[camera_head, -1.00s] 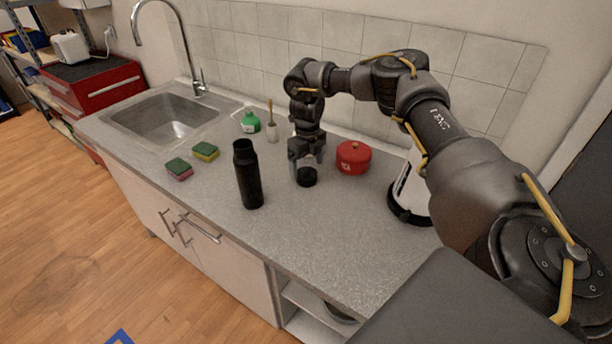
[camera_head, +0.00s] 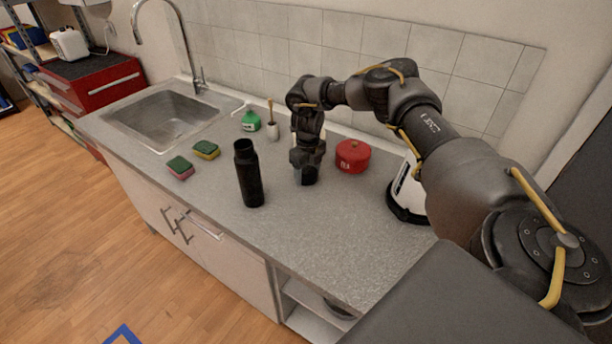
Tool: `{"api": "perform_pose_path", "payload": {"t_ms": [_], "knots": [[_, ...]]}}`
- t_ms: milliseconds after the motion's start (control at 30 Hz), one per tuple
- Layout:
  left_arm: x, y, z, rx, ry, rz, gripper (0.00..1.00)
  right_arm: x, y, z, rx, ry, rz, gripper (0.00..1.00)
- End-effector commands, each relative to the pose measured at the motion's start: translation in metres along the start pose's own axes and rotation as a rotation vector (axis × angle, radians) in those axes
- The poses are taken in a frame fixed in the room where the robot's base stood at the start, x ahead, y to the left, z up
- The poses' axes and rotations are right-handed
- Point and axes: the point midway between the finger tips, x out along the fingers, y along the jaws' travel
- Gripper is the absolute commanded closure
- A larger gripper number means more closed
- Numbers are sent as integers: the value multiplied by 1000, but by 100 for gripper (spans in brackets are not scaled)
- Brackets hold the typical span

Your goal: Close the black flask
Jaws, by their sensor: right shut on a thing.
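The black flask (camera_head: 250,178) stands upright on the grey counter, and its top looks open. A short black round cap (camera_head: 306,178) stands on the counter to the right of the flask. My right gripper (camera_head: 305,171) points down over the cap and is shut on it, with the cap still at counter height. The gripper partly hides the cap. My left gripper is not in view.
A red pot (camera_head: 352,157) stands close to the right of my right gripper. A white and black appliance (camera_head: 409,190) is further right. A green bottle (camera_head: 250,121) and a brush in a holder (camera_head: 272,131) stand behind. Two sponges (camera_head: 180,167) lie left of the flask, by the sink (camera_head: 165,118).

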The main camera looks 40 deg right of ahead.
Motion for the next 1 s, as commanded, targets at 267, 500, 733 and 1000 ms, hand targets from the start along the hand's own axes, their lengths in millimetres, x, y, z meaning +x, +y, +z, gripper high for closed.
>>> {"api": "perform_pose_path", "payload": {"t_ms": [267, 500, 733, 1000], "knots": [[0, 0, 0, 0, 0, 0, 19, -1, 0, 0, 0, -1, 0, 60], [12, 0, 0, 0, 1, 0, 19, -29, 0, 2, -1, -6, 1, 60], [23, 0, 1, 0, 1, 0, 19, -73, 0, 1, -1, -5, 0, 60], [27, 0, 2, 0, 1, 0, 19, -99, 0, 1, -1, -2, 0, 60]]}}
